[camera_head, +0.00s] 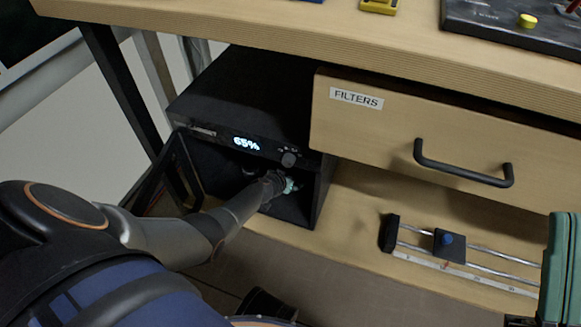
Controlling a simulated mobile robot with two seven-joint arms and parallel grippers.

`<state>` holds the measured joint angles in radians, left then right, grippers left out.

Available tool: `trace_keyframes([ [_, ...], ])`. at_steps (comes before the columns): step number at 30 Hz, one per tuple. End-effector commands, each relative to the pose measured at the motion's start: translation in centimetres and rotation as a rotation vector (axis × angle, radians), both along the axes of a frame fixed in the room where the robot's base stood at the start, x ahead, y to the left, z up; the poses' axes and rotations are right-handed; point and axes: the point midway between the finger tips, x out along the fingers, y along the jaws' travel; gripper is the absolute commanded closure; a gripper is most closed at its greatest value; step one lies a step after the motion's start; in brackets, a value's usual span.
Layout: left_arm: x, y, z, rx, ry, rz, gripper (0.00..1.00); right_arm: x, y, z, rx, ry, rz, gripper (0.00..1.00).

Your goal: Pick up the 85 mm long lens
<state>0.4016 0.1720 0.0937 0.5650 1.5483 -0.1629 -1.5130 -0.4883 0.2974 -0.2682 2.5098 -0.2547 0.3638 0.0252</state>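A black cabinet (250,95) with a lit "65%" display stands under the bench top, its door (160,180) swung open to the left. My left arm reaches in from the lower left, and my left gripper (290,186) is at the cabinet's dark opening. Its teal parts show small there, and its fingers are too small and dark to read. A dark rounded shape (250,170) inside cannot be made out clearly. I cannot pick out the 85 mm lens.
A closed wooden drawer labelled "FILTERS" (390,130) with a black handle is right of the cabinet. A slider rail (480,262) with a blue-knobbed carriage lies on the lower shelf (350,220). The bench top (300,30) overhangs the cabinet; a black panel (500,25) sits on it.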

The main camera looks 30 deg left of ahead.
Motion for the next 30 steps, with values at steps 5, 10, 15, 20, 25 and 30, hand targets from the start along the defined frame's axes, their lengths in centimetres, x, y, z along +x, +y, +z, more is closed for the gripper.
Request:
trace_keyframes([
  [5,-0.02,0.03,0.05,0.0,0.0,0.0,0.12,-0.01,-0.01,0.05,0.001,0.0,0.001,1.0],
  [10,-0.02,0.03,0.04,0.0,0.0,0.0,0.31,0.0,-0.03,0.04,0.001,0.0,0.001,1.0],
  [15,-0.03,0.03,0.03,0.0,0.0,0.0,0.51,-0.01,-0.06,0.0,-0.004,-0.001,0.0,1.0],
  [20,-0.03,0.03,0.02,0.0,0.0,0.0,0.69,-0.02,-0.07,-0.03,-0.008,-0.002,0.0,1.0],
  [25,-0.03,0.03,0.02,0.0,0.0,0.0,0.88,-0.03,-0.06,-0.06,-0.01,-0.001,0.001,1.0],
  [30,-0.04,0.03,0.01,0.0,0.0,0.0,1.0,-0.02,-0.07,-0.05,-0.01,-0.001,0.001,1.0],
])
